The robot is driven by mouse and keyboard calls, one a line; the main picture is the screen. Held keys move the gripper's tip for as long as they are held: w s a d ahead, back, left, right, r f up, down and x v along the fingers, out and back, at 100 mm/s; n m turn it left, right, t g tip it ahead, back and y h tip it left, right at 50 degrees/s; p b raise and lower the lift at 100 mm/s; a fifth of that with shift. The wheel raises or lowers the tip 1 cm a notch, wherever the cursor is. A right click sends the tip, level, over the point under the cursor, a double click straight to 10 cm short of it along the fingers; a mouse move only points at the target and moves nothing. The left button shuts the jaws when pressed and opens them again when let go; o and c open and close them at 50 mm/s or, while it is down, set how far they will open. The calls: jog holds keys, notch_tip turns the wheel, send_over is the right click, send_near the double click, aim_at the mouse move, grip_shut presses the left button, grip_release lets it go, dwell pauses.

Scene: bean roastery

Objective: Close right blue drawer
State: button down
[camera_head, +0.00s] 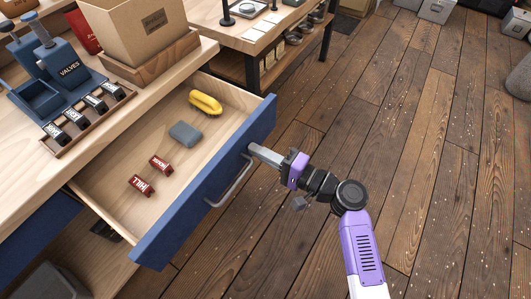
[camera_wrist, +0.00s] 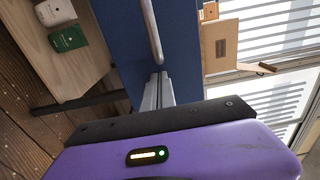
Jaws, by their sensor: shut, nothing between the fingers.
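The right blue drawer (camera_head: 208,190) stands open under the wooden counter in the head view. Its blue front also shows in the wrist view (camera_wrist: 125,45). A silver bar handle (camera_head: 230,183) runs along the front, and it also shows in the wrist view (camera_wrist: 152,28). My gripper (camera_head: 252,149) is shut and empty. Its fingertips are at the outer face of the drawer front, by the handle's far end. Whether they touch the front or the handle is hard to tell.
Inside the drawer lie a yellow brush (camera_head: 205,102), a grey block (camera_head: 186,134) and two red labelled pieces (camera_head: 142,186). A cardboard box (camera_head: 140,35) and a valve tray (camera_head: 88,120) stand on the counter. The wooden floor (camera_head: 430,130) to the right is mostly clear.

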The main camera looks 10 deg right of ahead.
dwell(0.3)
jog(key=b, duration=1.4)
send_near(177, 109)
jog(key=a+r, duration=0.2)
jog(key=w+a+r, duration=0.1)
jog(key=a+r, duration=0.1)
jog(key=a, duration=0.1)
jog(key=shift+w+a, duration=0.2)
jog(key=shift+w, duration=0.1)
jog(key=shift+w+a+r, duration=0.1)
jog(key=shift+a+r, duration=0.05)
jog(key=shift+r, duration=0.15)
jog(key=shift+a+r, duration=0.1)
